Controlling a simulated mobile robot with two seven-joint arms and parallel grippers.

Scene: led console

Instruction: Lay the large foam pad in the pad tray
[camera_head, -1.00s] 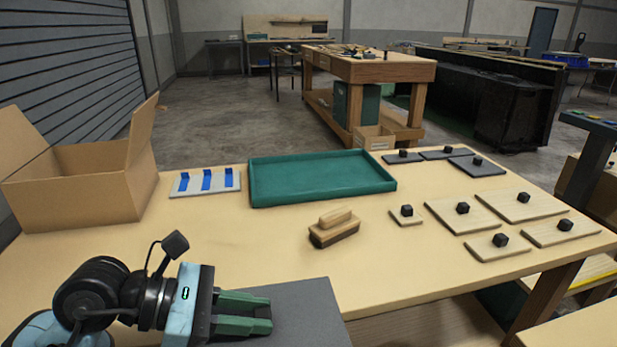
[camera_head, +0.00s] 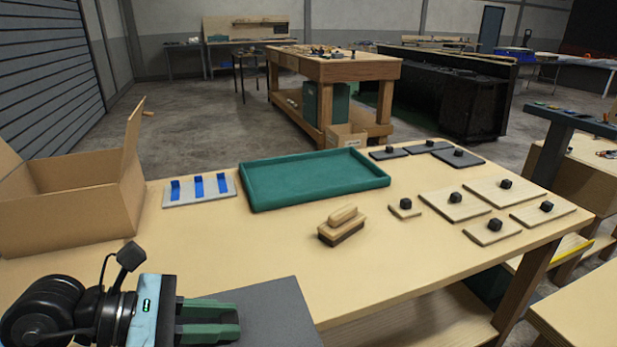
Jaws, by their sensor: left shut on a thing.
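My left gripper (camera_head: 212,322) is at the bottom left, its green fingers shut on a large flat dark grey pad (camera_head: 278,312), which looks like the large foam pad. The pad is level and appears over the table's near edge; its lower part is cut off by the frame. The spot gripped is hidden by the fingers. The green tray (camera_head: 384,181), which looks like the pad tray, lies empty on the table, farther back and to the right of the gripper. My right gripper is not in view.
On the table (camera_head: 260,245) are an open cardboard box (camera_head: 75,215), a grey rack with blue blocks (camera_head: 185,198), a wooden brush (camera_head: 342,226), dark knobbed plates (camera_head: 428,147) and several pale knobbed boards (camera_head: 452,208). The table between gripper and tray is mostly clear.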

